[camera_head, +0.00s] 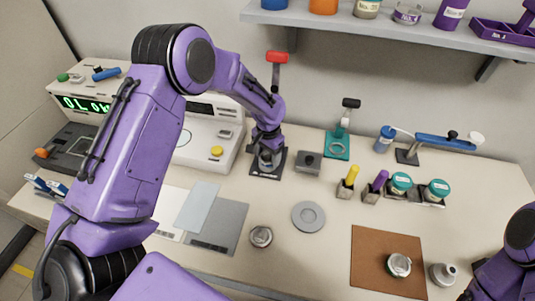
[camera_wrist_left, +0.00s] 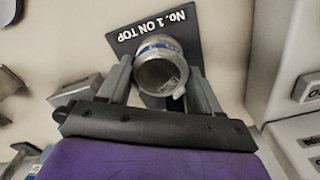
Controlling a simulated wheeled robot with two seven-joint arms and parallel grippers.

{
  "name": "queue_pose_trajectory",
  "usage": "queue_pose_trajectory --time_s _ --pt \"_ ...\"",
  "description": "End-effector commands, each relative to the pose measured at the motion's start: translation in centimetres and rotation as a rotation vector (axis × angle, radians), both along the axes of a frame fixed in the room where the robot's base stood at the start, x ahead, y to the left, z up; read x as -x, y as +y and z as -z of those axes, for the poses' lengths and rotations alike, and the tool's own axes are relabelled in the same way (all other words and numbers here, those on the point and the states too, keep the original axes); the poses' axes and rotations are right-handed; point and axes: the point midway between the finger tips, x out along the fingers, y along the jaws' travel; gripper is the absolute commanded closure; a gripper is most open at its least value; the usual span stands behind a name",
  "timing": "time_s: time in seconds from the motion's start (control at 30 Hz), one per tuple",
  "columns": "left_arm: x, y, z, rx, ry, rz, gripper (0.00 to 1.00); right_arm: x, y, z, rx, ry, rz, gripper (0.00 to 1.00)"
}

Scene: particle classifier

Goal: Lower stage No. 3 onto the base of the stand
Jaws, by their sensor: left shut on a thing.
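My left gripper (camera_head: 268,155) reaches down at the back of the table, over the stand's dark base plate (camera_head: 262,175). In the left wrist view the gripper (camera_wrist_left: 162,80) is shut on a round, silvery, hollow stage (camera_wrist_left: 155,48) with a blue band, one finger on each side. The stage is above the base plate (camera_wrist_left: 185,22), lettered "No. 1 ON TOP". Whether it touches the plate is unclear, and I cannot read its number. A red-topped post (camera_head: 277,58) rises behind the gripper. My right gripper is out of view; only part of that arm shows at lower right.
A white instrument (camera_head: 205,140) stands close to the left of the base. A small grey block (camera_head: 307,162) and a teal stand (camera_head: 337,146) are to its right. One metal can (camera_head: 261,237) stands in front, another (camera_head: 399,265) on a brown mat (camera_head: 372,248). A grey disc (camera_head: 308,216) lies between.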

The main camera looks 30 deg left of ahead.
Motion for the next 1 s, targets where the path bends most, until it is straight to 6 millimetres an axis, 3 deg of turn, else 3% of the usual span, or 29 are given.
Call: queue_pose_trajectory --time_s 0.23,0.27,0.33,0.37,0.67,0.77,1.0 --pt "0.0 0.0 0.3 0.0 0.0 0.0 0.71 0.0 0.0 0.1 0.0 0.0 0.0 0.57" --pt "0.0 0.0 0.3 0.0 -0.001 0.0 0.33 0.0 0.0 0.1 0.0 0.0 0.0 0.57" --pt "0.0 0.0 0.3 0.0 -0.001 0.0 0.1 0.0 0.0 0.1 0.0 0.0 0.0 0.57" --pt "0.0 0.0 0.3 0.0 -0.001 0.0 0.06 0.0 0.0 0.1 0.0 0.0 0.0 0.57" --pt "0.0 0.0 0.1 0.0 -0.001 0.0 0.06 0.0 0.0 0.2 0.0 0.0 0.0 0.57" --pt "-0.1 0.0 -1.2 0.0 -0.003 0.0 0.06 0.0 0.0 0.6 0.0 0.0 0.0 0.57" --pt "-0.1 0.0 -7.0 0.0 -0.006 0.0 0.06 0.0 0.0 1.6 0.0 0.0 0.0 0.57"
